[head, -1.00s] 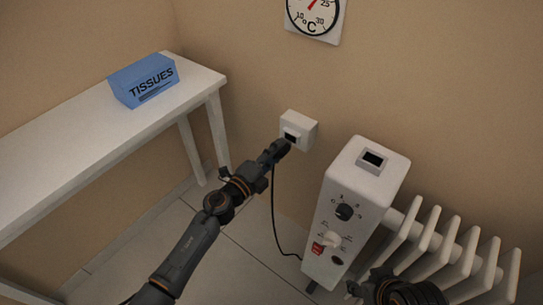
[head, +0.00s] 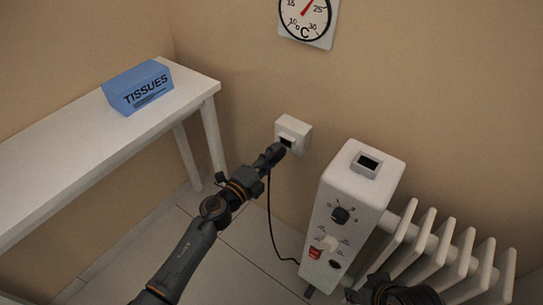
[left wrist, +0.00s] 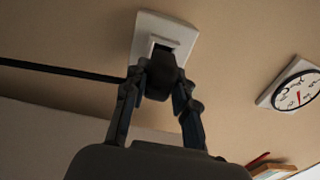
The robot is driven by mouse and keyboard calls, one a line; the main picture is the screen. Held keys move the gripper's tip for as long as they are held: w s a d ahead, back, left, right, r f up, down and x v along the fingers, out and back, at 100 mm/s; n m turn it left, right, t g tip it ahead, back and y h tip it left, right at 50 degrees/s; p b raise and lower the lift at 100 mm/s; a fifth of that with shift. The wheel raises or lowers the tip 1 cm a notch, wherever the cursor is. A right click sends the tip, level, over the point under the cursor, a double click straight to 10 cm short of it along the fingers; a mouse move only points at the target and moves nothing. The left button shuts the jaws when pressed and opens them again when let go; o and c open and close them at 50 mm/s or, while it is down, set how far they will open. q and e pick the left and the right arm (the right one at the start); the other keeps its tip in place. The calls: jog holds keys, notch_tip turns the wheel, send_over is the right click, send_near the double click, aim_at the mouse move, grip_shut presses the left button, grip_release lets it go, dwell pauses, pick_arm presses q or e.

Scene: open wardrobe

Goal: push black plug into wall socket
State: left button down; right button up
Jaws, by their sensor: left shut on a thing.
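The white wall socket (head: 297,129) is on the wall left of the heater, with a dark opening on its front. It also shows in the left wrist view (left wrist: 187,36). My left gripper (head: 275,153) is shut on the black plug (left wrist: 163,72), right at the socket opening. In the left wrist view, part of the dark opening shows above the plug; I cannot tell whether the plug is inside it. A black cord (head: 270,215) hangs from the plug toward the heater's foot. My right gripper (head: 375,290) shows only partly at the bottom edge; its fingers are unclear.
A white heater (head: 345,210) with knobs, a red switch and fins stands right of the socket. A white table (head: 80,150) with a blue tissue box (head: 138,88) is at the left. A round thermometer (head: 306,18) hangs above the socket. Bare wall surrounds the socket.

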jog(key=shift+s+f, duration=0.1)
jog(key=shift+s, duration=0.1)
jog(key=shift+w+r, duration=0.2)
jog(key=shift+w, duration=0.05)
jog(key=shift+s+d+f+g, duration=0.1)
jog(key=shift+s+d+g, duration=0.05)
jog(key=shift+s, duration=0.25)
jog(key=shift+s+d+f+g, duration=0.1)
jog(key=shift+s+g, duration=0.05)
jog(key=shift+s, duration=0.2)
dwell(0.8)
pick_arm(q)
jog(key=shift+w+d, duration=0.2)
jog(key=shift+w, duration=0.05)
pick_arm(e)
jog(key=shift+w+a, duration=0.1)
jog(key=shift+w, duration=0.25)
pick_arm(q)
jog(key=shift+x, duration=0.8)
pick_arm(e)
jog(key=shift+w+a+r+t, duration=0.2)
jog(key=shift+w+t, duration=0.15)
jog(key=shift+w, duration=0.25)
jog(key=shift+w+a+r+t, duration=0.15)
jog(key=shift+w+t, duration=0.2)
jog(key=shift+w, duration=0.2)
pick_arm(q)
jog(key=shift+w+d, duration=0.15)
pick_arm(e)
jog(key=shift+w, duration=0.2)
